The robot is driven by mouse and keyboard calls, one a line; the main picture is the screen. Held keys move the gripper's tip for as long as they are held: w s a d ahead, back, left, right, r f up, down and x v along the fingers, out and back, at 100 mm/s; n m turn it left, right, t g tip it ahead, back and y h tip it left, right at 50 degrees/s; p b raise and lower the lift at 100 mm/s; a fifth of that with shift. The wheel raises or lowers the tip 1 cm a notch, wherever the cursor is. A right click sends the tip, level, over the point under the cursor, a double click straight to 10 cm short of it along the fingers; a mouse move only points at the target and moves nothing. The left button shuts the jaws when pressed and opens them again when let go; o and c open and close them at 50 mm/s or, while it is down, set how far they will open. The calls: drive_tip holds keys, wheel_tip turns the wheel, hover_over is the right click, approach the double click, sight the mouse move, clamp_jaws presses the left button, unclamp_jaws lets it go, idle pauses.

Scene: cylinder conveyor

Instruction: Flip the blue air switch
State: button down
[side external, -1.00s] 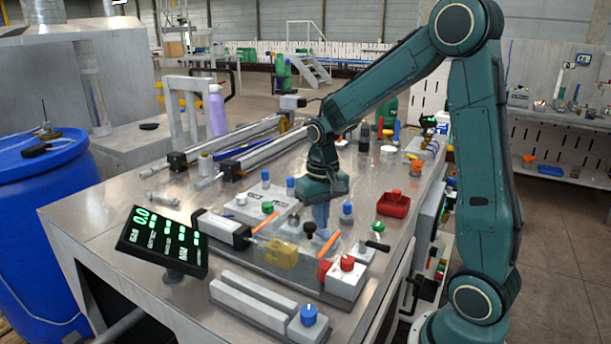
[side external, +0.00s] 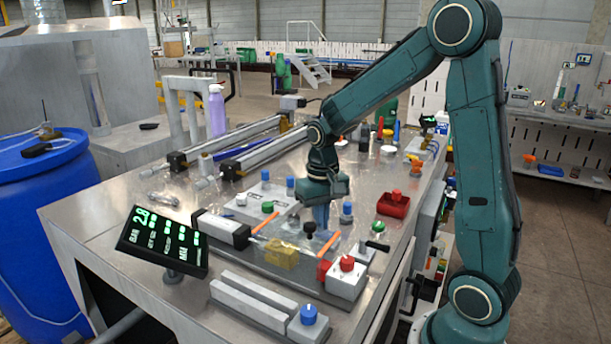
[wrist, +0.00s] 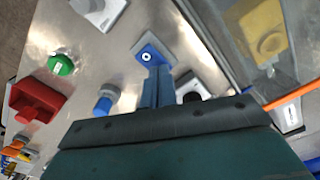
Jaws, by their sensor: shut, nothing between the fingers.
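In the wrist view, a blue switch with a white ring mark (wrist: 149,55) sits on a small grey base, just beyond my fingertips. My gripper (wrist: 158,75) is shut and empty, its fingers pointing at the switch and overlapping its near edge in the picture. Whether they touch it, I cannot tell. In the side view my gripper (side external: 321,226) points down over the bench, right of the clear-covered fixture. The switch is not clearly visible there, behind or under the fingers. A tilted display (side external: 163,242) at the front left reads 2.8 in green.
The clear-covered fixture holds a yellow block (side external: 281,253), with orange rods beside it. A red button on a white box (side external: 347,279), a red tray (side external: 393,205), a green button (side external: 378,227) and a blue knob (side external: 347,210) stand close to my gripper. Bare metal lies at the front left.

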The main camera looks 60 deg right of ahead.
drive_tip(key=shift+r, duration=3.3)
drive_tip(key=s+a+r+n+t, duration=0.2)
drive_tip(key=s+a+r+n, duration=0.1)
drive_tip(key=s+a, duration=0.2)
drive_tip(key=s+a+r+n+t, duration=0.3)
drive_tip(key=s+a, duration=0.3)
drive_tip(key=s, duration=0.4)
drive_tip(key=shift+s+r+t, duration=0.15)
drive_tip(key=shift+t, duration=0.15)
